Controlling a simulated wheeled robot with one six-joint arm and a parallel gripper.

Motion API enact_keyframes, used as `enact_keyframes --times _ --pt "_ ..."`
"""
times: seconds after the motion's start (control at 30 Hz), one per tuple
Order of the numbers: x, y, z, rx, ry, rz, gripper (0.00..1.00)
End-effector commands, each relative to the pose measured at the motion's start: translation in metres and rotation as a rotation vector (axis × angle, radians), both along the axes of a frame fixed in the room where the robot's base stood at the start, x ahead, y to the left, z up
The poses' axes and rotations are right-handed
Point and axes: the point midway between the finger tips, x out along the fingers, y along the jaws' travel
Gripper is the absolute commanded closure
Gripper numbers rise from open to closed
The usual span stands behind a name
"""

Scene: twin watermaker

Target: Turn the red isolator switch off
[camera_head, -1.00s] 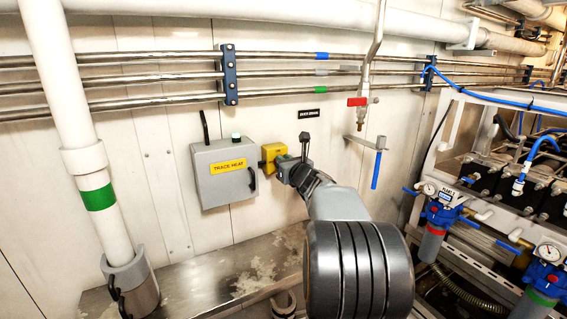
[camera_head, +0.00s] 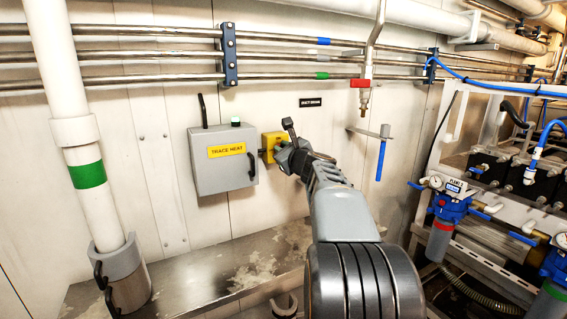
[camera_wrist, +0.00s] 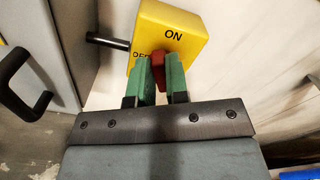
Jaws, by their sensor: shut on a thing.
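The isolator is a yellow box (camera_wrist: 186,32) marked ON at its top, with a red switch handle (camera_wrist: 158,62) on its front. In the wrist view my gripper (camera_wrist: 161,75) has its two green fingers on either side of the red handle, shut on it. The fingers hide part of the handle and part of the lettering at the box's left. In the head view the yellow box (camera_head: 270,142) is on the wall, right of the grey trace heat cabinet. My gripper (camera_head: 281,147) reaches it from the right and hides the red handle.
The grey TRACE HEAT cabinet (camera_head: 222,160) with a black handle stands close left of the isolator. A steel bench (camera_head: 215,265) lies below. Pipes (camera_head: 150,80) run above, with a red-handled valve (camera_head: 361,84) at right. Filter equipment (camera_head: 450,205) is far right.

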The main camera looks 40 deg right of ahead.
Motion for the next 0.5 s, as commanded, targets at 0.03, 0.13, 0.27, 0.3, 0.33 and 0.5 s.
enact_keyframes --times 0.03,0.13,0.27,0.3,0.33,0.5 --pt "0.0001 0.0006 -0.0074 -0.046 0.005 0.0 1.0" --pt "0.0003 0.0018 -0.0077 -0.139 0.017 0.001 1.0" --pt "0.0004 0.0029 -0.0088 -0.263 0.035 0.0 1.0" --pt "0.0004 0.0032 -0.0089 -0.3 0.04 0.0 1.0" --pt "0.0005 0.0035 -0.0091 -0.327 0.044 0.0 1.0" --pt "0.0007 0.0045 -0.0105 -0.488 0.066 -0.001 1.0"
